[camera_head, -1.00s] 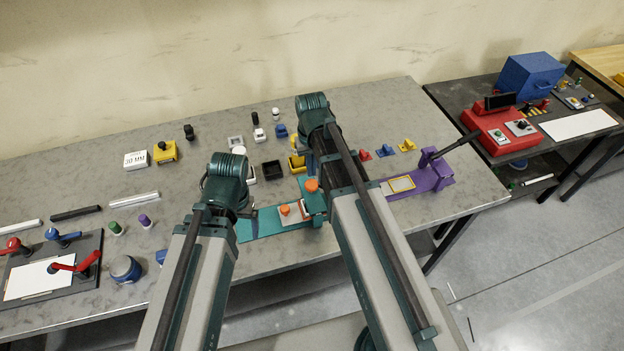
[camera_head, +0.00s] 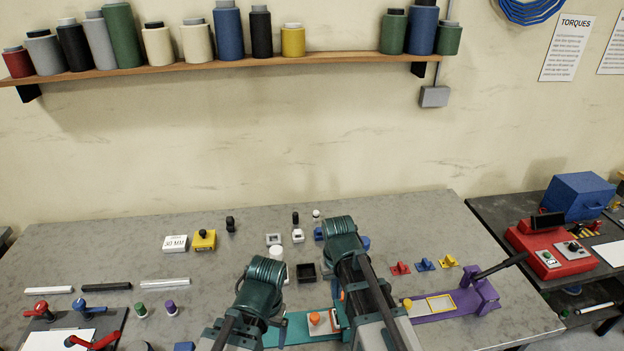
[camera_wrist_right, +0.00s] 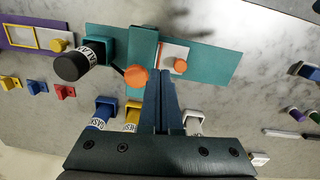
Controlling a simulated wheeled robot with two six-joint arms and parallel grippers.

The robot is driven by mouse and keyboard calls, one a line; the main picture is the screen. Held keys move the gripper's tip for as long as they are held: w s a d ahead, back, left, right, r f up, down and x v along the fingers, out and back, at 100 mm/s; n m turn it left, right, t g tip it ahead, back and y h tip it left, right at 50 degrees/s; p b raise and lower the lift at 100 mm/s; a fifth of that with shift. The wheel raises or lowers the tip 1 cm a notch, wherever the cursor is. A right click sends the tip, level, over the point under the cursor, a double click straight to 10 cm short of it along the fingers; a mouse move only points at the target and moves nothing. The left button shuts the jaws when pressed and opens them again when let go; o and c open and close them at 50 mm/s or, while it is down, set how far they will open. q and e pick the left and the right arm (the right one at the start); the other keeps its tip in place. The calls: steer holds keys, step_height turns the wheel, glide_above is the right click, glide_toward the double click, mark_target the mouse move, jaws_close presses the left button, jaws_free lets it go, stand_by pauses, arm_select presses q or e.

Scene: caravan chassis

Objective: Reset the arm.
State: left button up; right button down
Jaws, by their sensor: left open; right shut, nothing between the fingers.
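My left arm's wrist and gripper (camera_head: 258,288) hang over the front middle of the table in the head view. Its fingers are mostly hidden behind the arm; it is open, with nothing seen in it. My right gripper (camera_wrist_right: 164,102) is shut and empty in the right wrist view, its two fingers together. They point toward a teal fixture (camera_wrist_right: 213,60) with orange knobs (camera_wrist_right: 136,76). I cannot tell whether the fingertips touch it. In the head view my right wrist (camera_head: 342,242) covers part of this fixture (camera_head: 290,331).
A purple fixture (camera_head: 485,296) with a dark lever stands right of the teal one. Small red, blue and yellow pieces (camera_head: 424,265) lie behind it. A black bin (camera_head: 306,272) and stamps stand near the arms. A side table holds a red machine (camera_head: 550,250). The table's back is mostly clear.

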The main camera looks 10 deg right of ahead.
arm_select(q)
step_height(320, 180, down, 10)
steer(key=b, duration=0.7)
steer(key=shift+b, duration=0.35)
arm_select(e)
steer(key=s+a+f+n, duration=0.2)
steer(key=s+a+f, duration=0.4)
steer(key=s+f, duration=0.4)
steer(key=shift+s+a+h, duration=0.4)
arm_select(q)
steer(key=shift+s, duration=0.1)
